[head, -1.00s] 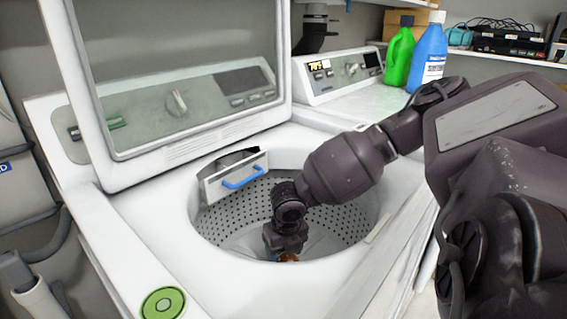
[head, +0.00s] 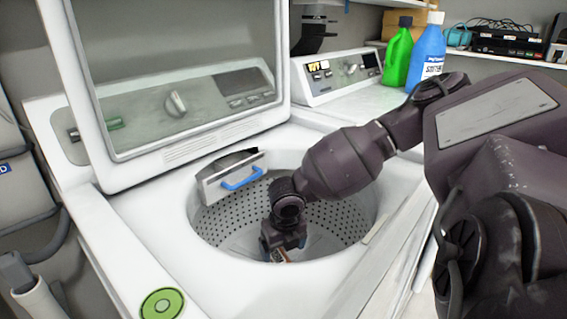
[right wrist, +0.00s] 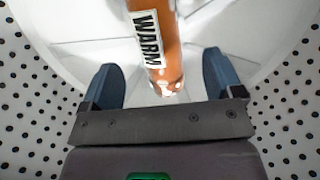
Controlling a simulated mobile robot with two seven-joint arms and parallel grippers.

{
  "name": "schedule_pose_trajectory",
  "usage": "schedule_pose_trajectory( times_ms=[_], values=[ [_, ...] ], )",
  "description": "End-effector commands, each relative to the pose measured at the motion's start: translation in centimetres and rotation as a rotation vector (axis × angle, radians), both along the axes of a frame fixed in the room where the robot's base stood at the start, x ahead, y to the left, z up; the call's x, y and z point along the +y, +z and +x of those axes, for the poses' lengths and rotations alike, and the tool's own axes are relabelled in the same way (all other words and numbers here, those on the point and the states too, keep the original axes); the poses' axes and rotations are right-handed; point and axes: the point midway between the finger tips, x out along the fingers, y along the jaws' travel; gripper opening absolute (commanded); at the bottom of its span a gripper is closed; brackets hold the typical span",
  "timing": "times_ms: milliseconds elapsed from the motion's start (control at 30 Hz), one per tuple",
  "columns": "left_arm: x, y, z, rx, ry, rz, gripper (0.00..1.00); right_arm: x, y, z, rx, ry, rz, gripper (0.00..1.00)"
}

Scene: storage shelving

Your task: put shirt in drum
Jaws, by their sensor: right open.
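The washer drum (head: 345,215) is open at the top, with a white perforated wall; its wall also shows in the right wrist view (right wrist: 290,120). My right gripper (head: 284,247) is down inside it, near the drum floor. In the right wrist view my right gripper (right wrist: 160,62) has its two blue-grey fingers apart. An orange, roll-like item with a white WARM label (right wrist: 167,70) lies between them, with gaps to both fingers. I cannot tell for sure that it is the shirt. In the head view only a small part shows below the fingers. My left gripper is out of view.
The washer's raised lid (head: 190,70) stands behind the opening. A small drawer with a blue handle (head: 242,180) sits at the drum's back rim. A green jug (head: 397,60) and a blue bottle (head: 428,62) stand on the neighbouring machine. A green round sticker (head: 162,304) marks the front.

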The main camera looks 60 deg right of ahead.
Motion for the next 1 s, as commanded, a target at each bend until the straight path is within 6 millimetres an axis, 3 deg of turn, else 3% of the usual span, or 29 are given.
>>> schedule_pose_trajectory(
  times_ms=[33,200,500,700,1000],
  values=[
    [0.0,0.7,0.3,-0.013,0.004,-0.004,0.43,0.0,1.7,0.0,-0.012,-0.001,-0.002,0.86],
    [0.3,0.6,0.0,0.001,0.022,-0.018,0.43,0.2,5.2,-0.3,-0.015,-0.001,-0.001,0.86],
    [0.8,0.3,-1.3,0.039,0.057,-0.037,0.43,0.5,9.9,-0.9,-0.010,-0.001,-0.001,0.86],
    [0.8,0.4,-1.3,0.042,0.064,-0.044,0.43,0.6,11.1,-1.1,-0.004,-0.001,-0.001,0.86],
    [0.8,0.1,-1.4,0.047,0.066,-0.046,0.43,0.6,11.1,-1.2,-0.001,-0.001,0.000,0.86]
  ],
)
